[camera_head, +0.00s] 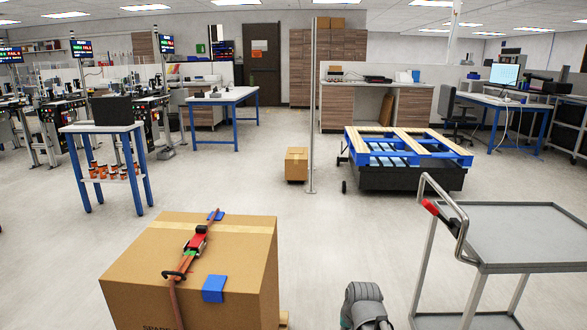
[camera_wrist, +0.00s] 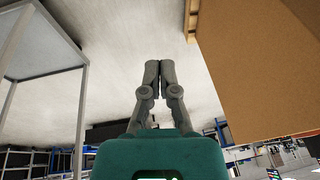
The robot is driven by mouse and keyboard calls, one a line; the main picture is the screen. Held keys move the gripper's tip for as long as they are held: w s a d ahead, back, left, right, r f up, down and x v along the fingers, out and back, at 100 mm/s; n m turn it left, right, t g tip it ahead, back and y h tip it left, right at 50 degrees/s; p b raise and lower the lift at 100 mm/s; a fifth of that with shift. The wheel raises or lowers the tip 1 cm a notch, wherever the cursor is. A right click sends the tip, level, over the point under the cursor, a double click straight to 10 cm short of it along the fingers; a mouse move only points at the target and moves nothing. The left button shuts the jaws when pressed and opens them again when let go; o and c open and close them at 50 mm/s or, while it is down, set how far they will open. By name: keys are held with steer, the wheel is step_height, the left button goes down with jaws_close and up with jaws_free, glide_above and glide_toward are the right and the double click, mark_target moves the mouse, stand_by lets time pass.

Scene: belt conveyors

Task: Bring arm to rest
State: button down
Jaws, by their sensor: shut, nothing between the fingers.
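My gripper (camera_wrist: 160,72) shows in the wrist view with its two grey fingers together and nothing between them. It points toward the bare floor, and the wrist picture looks upside down. In the head view a grey rounded part of my arm (camera_head: 364,305) shows at the bottom edge, right of centre; the fingers are hidden there. My gripper is in the gap between a large cardboard box and a metal cart and appears to touch neither.
The large cardboard box (camera_head: 245,285) with a strap stands front left. The metal cart (camera_head: 520,238) stands at the right. A blue-and-wood pallet (camera_head: 408,148) on a dark base, a small box (camera_head: 296,164) and a thin post (camera_head: 312,110) are farther back. Open floor lies between.

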steer(key=s+d+n+g+h, duration=0.1)
steer(key=s+d+n+g, duration=0.15)
steer(key=s, duration=0.55)
step_height(320, 180, up, 24)
steer(key=p, duration=2.5)
steer(key=shift+w+r+m+g, duration=0.15)
steer(key=shift+m+g, duration=0.2)
steer(key=shift+m, duration=0.1)
